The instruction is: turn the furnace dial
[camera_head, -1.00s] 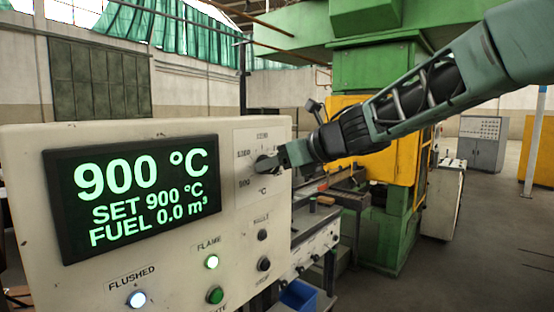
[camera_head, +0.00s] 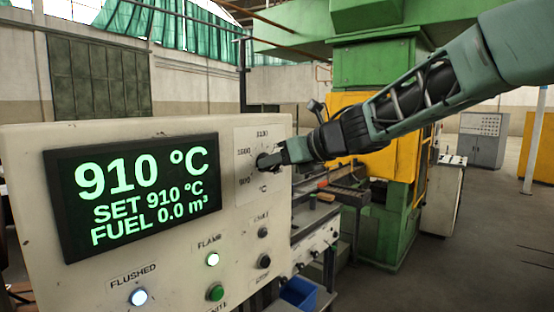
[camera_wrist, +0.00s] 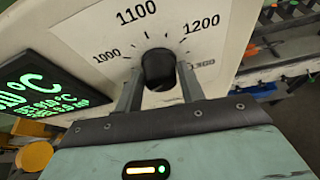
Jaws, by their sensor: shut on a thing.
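The furnace dial (camera_wrist: 158,66) is a black knob on the pale control panel (camera_head: 120,285). In the wrist view a scale around it shows 1000, 1100 and 1200. My gripper (camera_wrist: 158,85) is shut on the dial, one finger on each side. In the head view my gripper (camera_head: 272,160) reaches the dial from the right and hides part of it. The black display (camera_head: 138,190) reads 910 °C, SET 910 °C and FUEL 0.0 m³ in green.
A green and yellow press (camera_head: 375,70) stands behind my arm. Open floor lies at the right.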

